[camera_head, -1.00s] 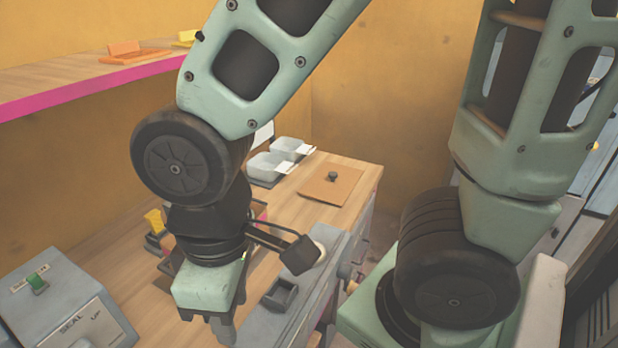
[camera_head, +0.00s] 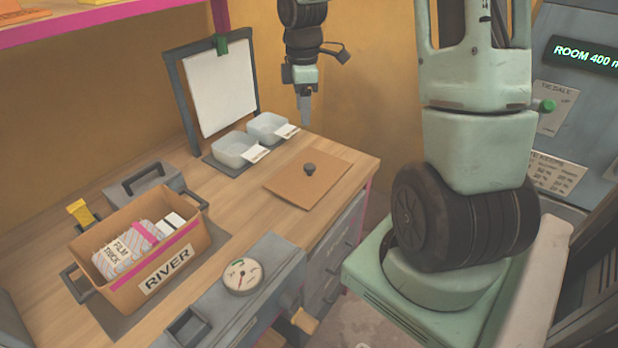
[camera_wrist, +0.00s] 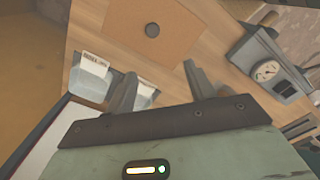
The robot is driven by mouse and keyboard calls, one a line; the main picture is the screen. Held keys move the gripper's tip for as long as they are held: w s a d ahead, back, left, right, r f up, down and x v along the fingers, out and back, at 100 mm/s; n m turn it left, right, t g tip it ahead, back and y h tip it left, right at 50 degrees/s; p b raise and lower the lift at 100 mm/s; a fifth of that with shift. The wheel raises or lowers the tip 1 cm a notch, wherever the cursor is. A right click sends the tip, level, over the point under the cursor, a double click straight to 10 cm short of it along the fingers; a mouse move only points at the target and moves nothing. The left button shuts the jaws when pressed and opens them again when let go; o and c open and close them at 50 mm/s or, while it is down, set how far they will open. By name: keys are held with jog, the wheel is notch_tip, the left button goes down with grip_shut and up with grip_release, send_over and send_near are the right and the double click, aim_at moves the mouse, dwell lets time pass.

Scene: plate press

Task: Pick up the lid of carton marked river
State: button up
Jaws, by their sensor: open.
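The carton (camera_head: 111,296) marked RIVER stands open on the wooden bench, with paper packets inside. A flat brown lid (camera_head: 284,183) with a dark round knob (camera_head: 310,169) lies on the bench to the right of the carton. In the wrist view the lid (camera_wrist: 118,22) and its knob (camera_wrist: 152,30) show near the top, beyond the fingers. My gripper (camera_head: 305,118) is above the bench, behind the lid. My gripper (camera_wrist: 160,85) is open and empty, and apart from the lid. It hides nothing of the lid in the head view.
Two pale tubs (camera_head: 234,150) with labels stand left of the lid, in front of a white board (camera_head: 220,90) in a dark frame. A grey press with a dial (camera_head: 243,276) stands at the bench's front edge. Bare wood surrounds the lid.

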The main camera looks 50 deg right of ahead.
jog(key=d+f, duration=0.1)
jog(key=d, duration=0.1)
send_over(309, 166)
notch_tip(309, 166, down, 11)
jog(key=shift+s+r+p, duration=0.1)
jog(key=shift+s+p, duration=0.05)
jog(key=shift+p, duration=0.2)
jog(key=shift+d+f+p, duration=0.1)
jog(key=shift+f+p, duration=0.45)
jog(key=shift+f, duration=2.4)
jog(key=c, duration=1)
